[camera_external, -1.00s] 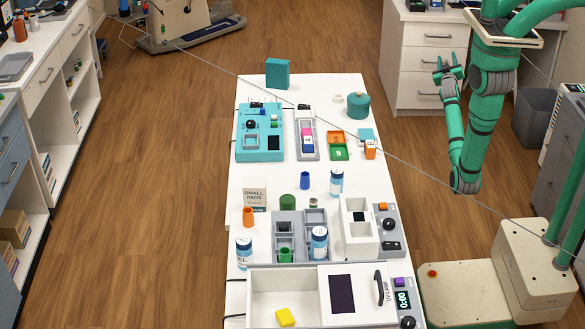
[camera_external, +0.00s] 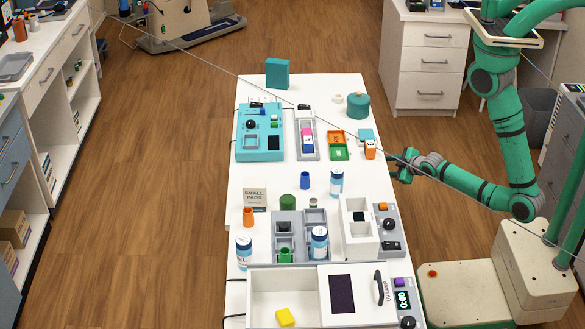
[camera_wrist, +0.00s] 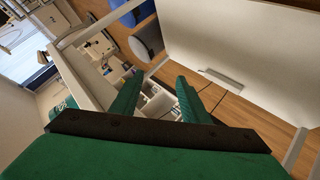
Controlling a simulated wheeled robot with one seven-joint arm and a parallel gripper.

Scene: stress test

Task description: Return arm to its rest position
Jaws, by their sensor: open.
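My arm is green with dark joints, and it hangs at the right of the white table (camera_external: 376,190) in the external view. Its elbow is low and its forearm points left. My gripper (camera_external: 397,166) is at the table's right edge, near the orange-and-white small container (camera_external: 370,149). It is open and holds nothing that I can see. In the wrist view my gripper's two green fingers (camera_wrist: 158,100) stand apart, with white furniture and floor beyond them.
A white drawer cabinet (camera_external: 425,75) stands behind. Wooden floor is clear left of the table.

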